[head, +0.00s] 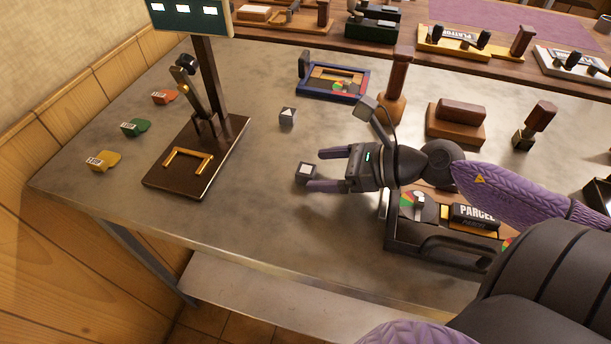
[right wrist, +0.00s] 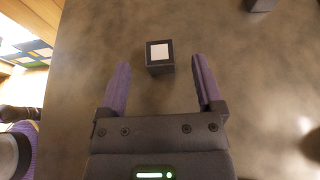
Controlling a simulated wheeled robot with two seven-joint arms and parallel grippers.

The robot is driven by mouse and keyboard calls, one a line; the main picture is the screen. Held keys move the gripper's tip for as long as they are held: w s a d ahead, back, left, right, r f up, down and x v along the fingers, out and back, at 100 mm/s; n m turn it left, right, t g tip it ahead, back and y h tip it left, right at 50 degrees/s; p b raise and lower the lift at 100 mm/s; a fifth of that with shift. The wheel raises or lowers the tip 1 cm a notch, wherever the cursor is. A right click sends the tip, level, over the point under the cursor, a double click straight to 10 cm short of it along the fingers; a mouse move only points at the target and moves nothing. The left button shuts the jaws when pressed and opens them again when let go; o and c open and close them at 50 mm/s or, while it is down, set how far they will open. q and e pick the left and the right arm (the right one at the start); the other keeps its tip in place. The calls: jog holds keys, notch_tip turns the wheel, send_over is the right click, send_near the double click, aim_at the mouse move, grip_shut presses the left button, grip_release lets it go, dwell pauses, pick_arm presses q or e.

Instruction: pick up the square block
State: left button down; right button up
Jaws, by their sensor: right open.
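The square block (head: 306,171) is a small dark cube with a white square on its top, resting on the grey metal table. It also shows in the right wrist view (right wrist: 160,68). My right gripper (head: 318,170) is open, its two purple fingers pointing left toward this block. In the right wrist view, the block appears between the fingertips (right wrist: 161,75), with clear space on both sides. I cannot tell the exact height of the fingers over the table. My left gripper is not in view.
A similar dark block with a white triangle (head: 288,116) stands farther back. A press with a dark base (head: 160,180) stands to the left, beside coloured tags (head: 135,127). A black tray (head: 400,240) marked PARCEL lies below my right arm. The table's front middle is clear.

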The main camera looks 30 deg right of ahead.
aim_at(306, 172)
jog(key=x, duration=0.2)
jog(key=shift+w+a+f, duration=0.15)
jog(key=shift+w+a, duration=0.1)
jog(key=shift+w, duration=0.05)
jog(key=shift+c, duration=0.2)
grip_shut()
